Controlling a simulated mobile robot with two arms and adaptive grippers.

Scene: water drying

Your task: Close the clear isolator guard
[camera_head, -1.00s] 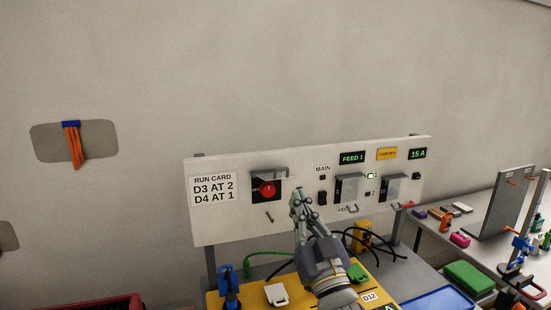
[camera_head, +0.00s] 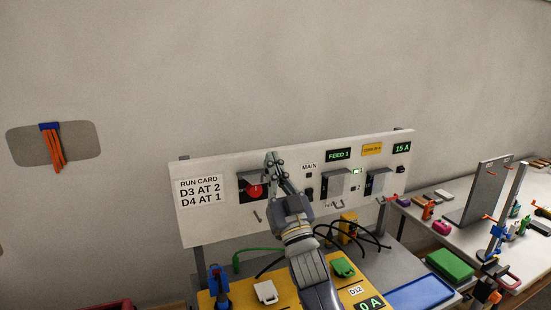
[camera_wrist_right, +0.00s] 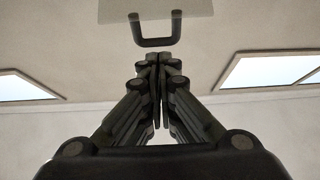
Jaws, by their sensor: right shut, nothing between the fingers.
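The isolator is a dark box with a red round knob (camera_head: 254,190) on the white panel (camera_head: 215,225). Its clear guard (camera_head: 250,177) shows as a thin greyish flap sticking out above the knob, partly hidden by my right gripper (camera_head: 274,158). That gripper is shut and empty, its fingertips at the upper right of the knob in the head view. In the right wrist view, a pale see-through plate (camera_wrist_right: 118,10) with a dark U-shaped handle (camera_wrist_right: 157,43) lies just beyond the shut fingertips (camera_wrist_right: 158,60). I cannot tell if they touch. My left gripper is out of view.
Two other clear-covered units (camera_head: 334,183) (camera_head: 377,182) and small switches sit to the right on the panel. Below are a yellow board (camera_head: 290,290), black cables (camera_head: 375,238) and a blue tray (camera_head: 420,294). The wall above the panel is clear.

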